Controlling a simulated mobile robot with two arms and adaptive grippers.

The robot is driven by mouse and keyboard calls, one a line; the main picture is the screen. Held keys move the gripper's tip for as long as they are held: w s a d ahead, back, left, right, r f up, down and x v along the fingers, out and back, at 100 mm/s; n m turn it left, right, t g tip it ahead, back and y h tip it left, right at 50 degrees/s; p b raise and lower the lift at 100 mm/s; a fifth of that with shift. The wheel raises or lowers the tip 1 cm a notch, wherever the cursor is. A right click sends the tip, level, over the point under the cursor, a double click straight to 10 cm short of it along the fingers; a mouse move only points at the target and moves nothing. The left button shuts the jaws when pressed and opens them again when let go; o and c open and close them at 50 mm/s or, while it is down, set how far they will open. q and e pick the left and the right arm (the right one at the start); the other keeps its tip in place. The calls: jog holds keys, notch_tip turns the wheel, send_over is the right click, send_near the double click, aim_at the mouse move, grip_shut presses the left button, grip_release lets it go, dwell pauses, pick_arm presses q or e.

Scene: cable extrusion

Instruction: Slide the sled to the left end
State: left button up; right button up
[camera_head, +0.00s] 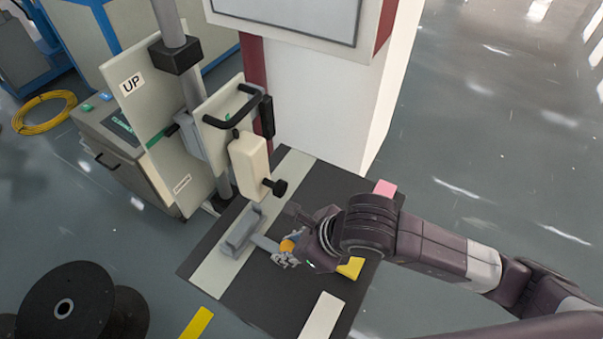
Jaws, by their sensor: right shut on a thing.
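The sled (241,232) looks like a small grey block with raised ends. It sits on the pale strip (209,276) that runs across the dark plate, and a short grey bar (264,242) sticks out of its right side. My right gripper (283,253) reaches in from the right, low over the plate, and is shut at the end of this bar. The wrist and fingers hide part of the grip, and a small orange piece (288,245) shows between them. My left gripper is not in view.
A cream block with a black knob (249,166) and a black-handled plate (233,104) stand just behind the sled. Yellow (350,268), pink (385,188) and white (321,316) patches lie on the plate. A black spool (64,306) stands at lower left.

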jog(key=shift+s+a, duration=0.35)
jog(key=shift+s, duration=0.2)
jog(key=shift+s+a, duration=0.55)
jog(key=shift+s, duration=0.25)
jog(key=shift+s+a, duration=0.55)
jog(key=shift+s, duration=0.3)
jog(key=shift+s+a, duration=0.55)
jog(key=shift+s, duration=0.25)
jog(key=o, duration=1)
notch_tip(320, 180, up, 8)
jog(key=p, duration=0.5)
